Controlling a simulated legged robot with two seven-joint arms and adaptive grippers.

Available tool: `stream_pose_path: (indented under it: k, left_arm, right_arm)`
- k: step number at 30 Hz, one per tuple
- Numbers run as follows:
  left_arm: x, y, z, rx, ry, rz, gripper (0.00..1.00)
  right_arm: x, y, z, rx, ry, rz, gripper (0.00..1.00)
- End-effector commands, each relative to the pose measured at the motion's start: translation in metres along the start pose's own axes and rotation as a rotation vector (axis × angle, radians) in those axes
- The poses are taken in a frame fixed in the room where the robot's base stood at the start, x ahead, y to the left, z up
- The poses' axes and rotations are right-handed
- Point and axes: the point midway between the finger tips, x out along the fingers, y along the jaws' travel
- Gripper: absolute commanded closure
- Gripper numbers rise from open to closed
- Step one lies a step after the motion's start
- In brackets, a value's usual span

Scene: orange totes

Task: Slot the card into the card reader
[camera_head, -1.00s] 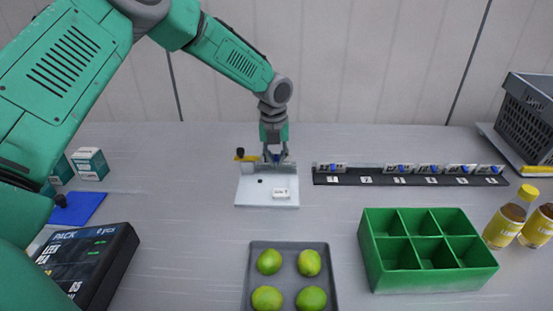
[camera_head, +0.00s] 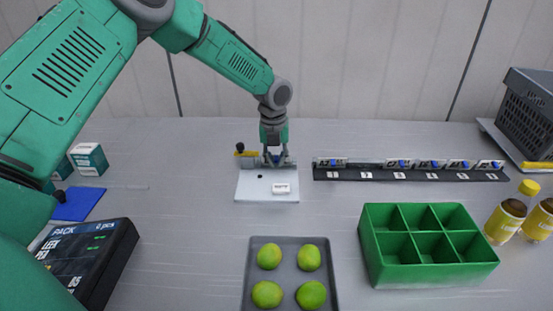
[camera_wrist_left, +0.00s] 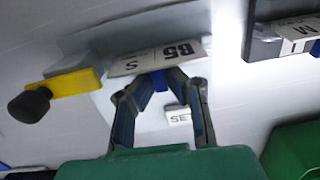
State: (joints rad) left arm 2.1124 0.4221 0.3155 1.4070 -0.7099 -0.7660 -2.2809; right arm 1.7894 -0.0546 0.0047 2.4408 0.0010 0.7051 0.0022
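The card (camera_wrist_left: 155,58) is a white plate printed "B5 S" with a blue tab. In the left wrist view, my left gripper (camera_wrist_left: 160,78) has its fingertips closed in on the blue tab. In the head view my left gripper (camera_head: 275,160) is over the back edge of the card reader (camera_head: 252,188), a pale flat base with a white "SET" block (camera_head: 281,188), a yellow piece and a black knob at its left. The card sits at the reader's back; whether it is seated in a slot cannot be told. My right gripper is not in view.
A black rack (camera_head: 350,175) with several blue-tabbed cards stands to the right. A green divided box (camera_head: 385,275), a grey tray (camera_head: 250,275) of limes and yellow bottles (camera_head: 507,218) stand nearer. A black box (camera_head: 95,260) and blue mat (camera_head: 78,205) lie left.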

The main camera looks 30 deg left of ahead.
Motion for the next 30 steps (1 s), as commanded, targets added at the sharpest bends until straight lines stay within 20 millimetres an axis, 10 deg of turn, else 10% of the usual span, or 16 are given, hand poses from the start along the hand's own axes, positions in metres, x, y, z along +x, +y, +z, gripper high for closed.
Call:
stream_pose_path:
  k: [12, 15, 30]
  left_arm:
    - [0.003, 0.0, 0.0, 0.0, 0.0, 0.0, 1.0]
    - [0.003, 0.0, 0.0, 0.0, 0.0, 0.001, 0.71]
    - [-0.029, 0.0, 0.001, 0.0, -0.003, -0.003, 0.71]
  right_arm:
    - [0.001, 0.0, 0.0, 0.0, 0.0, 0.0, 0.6]
    - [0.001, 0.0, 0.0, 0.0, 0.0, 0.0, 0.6]
    - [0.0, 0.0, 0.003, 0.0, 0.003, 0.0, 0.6]
